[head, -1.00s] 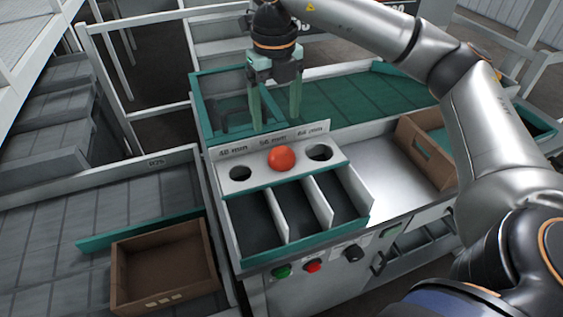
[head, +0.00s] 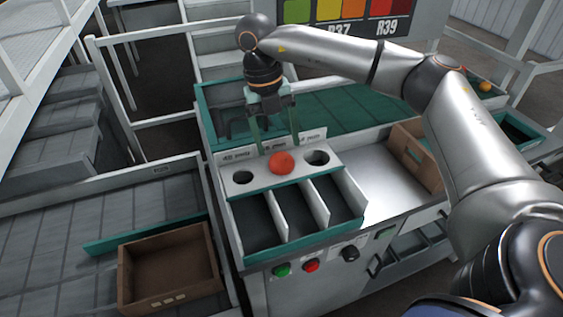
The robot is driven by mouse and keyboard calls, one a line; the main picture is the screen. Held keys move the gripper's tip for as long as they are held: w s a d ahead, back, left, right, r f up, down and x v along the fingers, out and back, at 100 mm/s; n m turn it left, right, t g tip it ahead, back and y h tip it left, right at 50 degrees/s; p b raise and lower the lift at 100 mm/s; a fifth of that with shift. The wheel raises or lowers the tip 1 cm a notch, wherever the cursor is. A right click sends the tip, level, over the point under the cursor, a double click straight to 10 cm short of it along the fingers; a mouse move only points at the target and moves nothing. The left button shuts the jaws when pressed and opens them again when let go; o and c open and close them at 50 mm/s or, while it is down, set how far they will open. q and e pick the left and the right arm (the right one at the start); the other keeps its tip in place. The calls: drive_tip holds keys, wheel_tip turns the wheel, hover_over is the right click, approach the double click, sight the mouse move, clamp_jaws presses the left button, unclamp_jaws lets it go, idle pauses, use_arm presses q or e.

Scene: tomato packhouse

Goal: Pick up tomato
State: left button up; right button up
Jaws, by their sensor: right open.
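A red tomato (head: 282,162) sits in the middle hole of the white sizing plate (head: 262,178), with an empty round hole on each side of it. My right gripper (head: 276,150) points down just behind and above the tomato, its two green fingers spread apart with nothing held between them. I cannot tell whether the fingertips touch the plate or the tomato. My left gripper does not show.
Three dark bins (head: 295,213) lie in front of the plate. A brown crate (head: 168,268) stands at the lower left, and another cardboard box (head: 418,158) at the right. A green conveyor (head: 350,108) runs behind. The metal worktop (head: 375,185) is clear.

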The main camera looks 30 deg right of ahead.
sight(280, 155)
drive_tip(key=f, duration=0.3)
drive_tip(key=shift+w+d+f+p, duration=0.15)
drive_tip(key=shift+d+f+p, duration=0.15)
drive_tip(key=shift+f, duration=0.65)
drive_tip(key=c, duration=0.6)
